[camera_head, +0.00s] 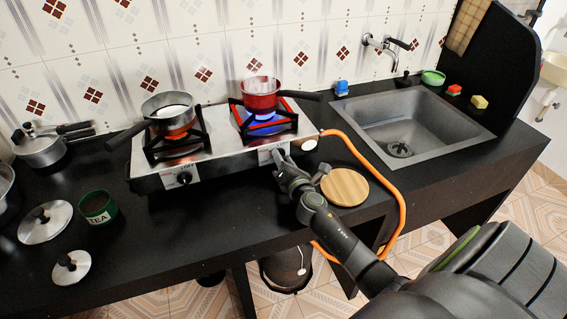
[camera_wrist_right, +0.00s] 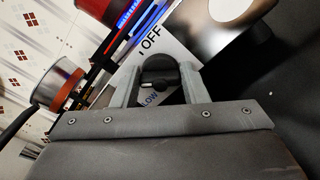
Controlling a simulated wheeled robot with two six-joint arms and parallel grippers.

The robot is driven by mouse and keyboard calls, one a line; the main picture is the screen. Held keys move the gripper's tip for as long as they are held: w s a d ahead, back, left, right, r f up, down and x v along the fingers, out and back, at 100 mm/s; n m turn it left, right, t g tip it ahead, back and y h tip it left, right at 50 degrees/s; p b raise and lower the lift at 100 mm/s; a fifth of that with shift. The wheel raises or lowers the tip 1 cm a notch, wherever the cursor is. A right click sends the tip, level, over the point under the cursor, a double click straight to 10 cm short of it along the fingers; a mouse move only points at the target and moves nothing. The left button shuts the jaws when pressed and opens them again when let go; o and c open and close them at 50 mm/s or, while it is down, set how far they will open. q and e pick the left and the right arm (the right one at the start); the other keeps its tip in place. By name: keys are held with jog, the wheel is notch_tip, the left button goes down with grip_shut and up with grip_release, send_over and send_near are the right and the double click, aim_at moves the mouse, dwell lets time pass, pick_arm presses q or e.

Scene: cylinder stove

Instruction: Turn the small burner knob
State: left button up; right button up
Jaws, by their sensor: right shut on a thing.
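The two-burner stove (camera_head: 222,150) stands on the black counter. Its left burner knob (camera_head: 184,178) shows on the front panel below the steel pot. My right gripper (camera_head: 281,160) is at the front panel below the red pot. In the right wrist view its two fingers (camera_wrist_right: 160,85) are shut around the dark right burner knob (camera_wrist_right: 157,68), with "OFF" and "LOW" printed beside it. In the head view my right gripper hides this knob. Blue flame (camera_head: 262,126) shows under the red pot, and an orange-red glow under the steel pot. My left gripper is not in view.
A steel pot (camera_head: 168,106) and a red pot (camera_head: 261,92) sit on the burners. An orange hose (camera_head: 388,184) curves from the stove's right side past a round wooden board (camera_head: 345,187). A sink (camera_head: 412,122) lies right; a green TEA tin (camera_head: 98,207) stands left.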

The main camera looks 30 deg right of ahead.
jog(key=m, duration=0.2)
jog(key=m+b, duration=0.2)
jog(key=m, duration=0.1)
jog(key=shift+f+m, duration=0.3)
jog(key=shift+s+d+m+b, duration=0.1)
jog(key=shift+m+b, duration=0.9)
jog(key=shift+m, duration=0.8)
jog(key=shift+r, duration=0.1)
jog(key=o, duration=1)
jog(key=b+v, duration=0.1)
jog(key=v, duration=1.6)
jog(key=shift+s, duration=0.15)
